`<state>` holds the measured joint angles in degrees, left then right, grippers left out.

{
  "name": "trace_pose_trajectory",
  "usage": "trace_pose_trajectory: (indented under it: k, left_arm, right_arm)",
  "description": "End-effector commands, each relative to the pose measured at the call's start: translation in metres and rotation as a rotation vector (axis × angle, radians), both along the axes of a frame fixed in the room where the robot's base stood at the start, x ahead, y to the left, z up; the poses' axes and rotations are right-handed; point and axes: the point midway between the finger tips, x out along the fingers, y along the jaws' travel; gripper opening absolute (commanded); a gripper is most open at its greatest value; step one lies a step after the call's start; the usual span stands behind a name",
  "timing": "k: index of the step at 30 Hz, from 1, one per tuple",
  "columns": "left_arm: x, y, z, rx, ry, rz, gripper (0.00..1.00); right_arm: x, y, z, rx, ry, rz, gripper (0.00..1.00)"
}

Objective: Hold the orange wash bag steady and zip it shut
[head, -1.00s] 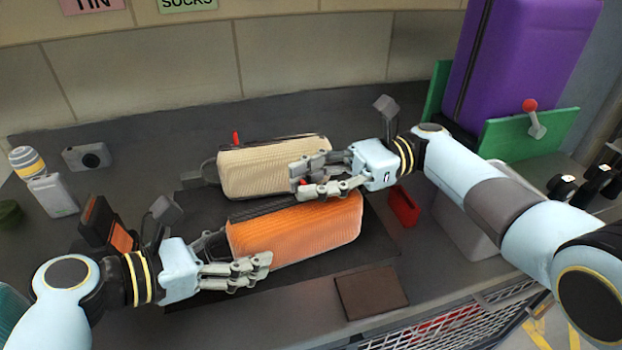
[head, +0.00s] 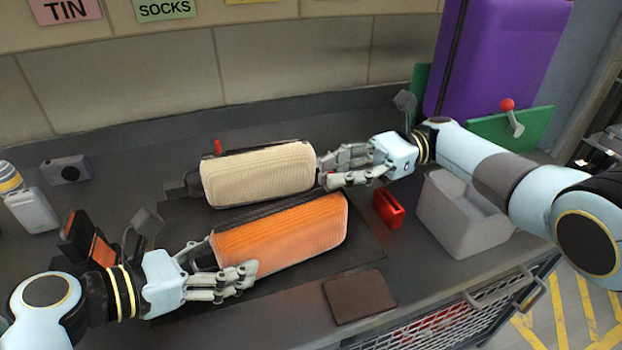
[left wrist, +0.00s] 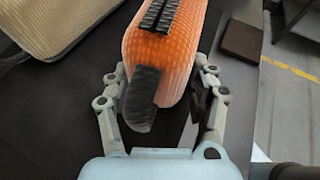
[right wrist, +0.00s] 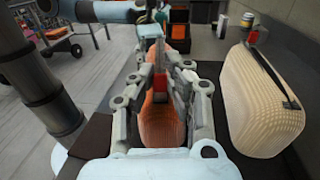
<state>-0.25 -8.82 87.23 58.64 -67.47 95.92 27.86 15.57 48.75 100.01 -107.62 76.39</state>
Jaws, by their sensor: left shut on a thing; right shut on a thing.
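The orange wash bag (head: 285,238) lies on its side-to-side length on a dark mat, nearer than a beige bag. My left gripper (head: 248,268) is shut on its left end; the left wrist view (left wrist: 160,85) shows the fingers on either side of that end, by a dark grey tab (left wrist: 142,86). My right gripper (head: 326,170) is above the bag's far right end. It is shut on the red zip pull (right wrist: 160,84), over the bag's orange top (right wrist: 162,130). Dark zip strips (left wrist: 160,14) run along the top. How far they are joined is unclear.
The beige bag (head: 258,176), with its own red pull (head: 217,147), lies close behind. A red box (head: 387,209) and grey bin (head: 464,218) stand to the right. A brown flat piece (head: 358,297) lies at the front. A purple suitcase (head: 497,55) stands back right.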

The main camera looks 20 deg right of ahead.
Motion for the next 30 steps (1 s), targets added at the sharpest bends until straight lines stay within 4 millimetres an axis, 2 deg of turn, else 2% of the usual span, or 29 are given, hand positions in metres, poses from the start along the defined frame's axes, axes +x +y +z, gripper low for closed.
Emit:
trace_pose_trajectory:
  k: [9, 10, 16, 25, 30]
  left_arm:
    - [0.002, 0.002, 0.000, 0.002, 0.000, 0.006, 0.03]
    - [0.001, 0.002, 0.000, 0.003, 0.000, 0.006, 0.03]
    - [0.001, 0.002, -0.001, 0.004, -0.001, 0.006, 0.03]
    - [0.001, 0.001, -0.001, 0.004, 0.001, 0.003, 0.03]
    - [0.000, 0.001, -0.001, 0.003, 0.000, 0.003, 0.03]
  right_arm:
    - [-0.002, -0.006, -0.001, -0.003, 0.006, 0.004, 0.00]
    - [-0.002, -0.006, -0.001, -0.003, 0.006, 0.004, 0.13]
    - [-0.001, -0.006, -0.001, -0.003, 0.005, 0.002, 0.38]
    - [0.000, -0.005, 0.001, -0.001, 0.001, 0.001, 0.38]
    - [0.000, -0.005, 0.020, -0.003, -0.003, 0.001, 0.38]
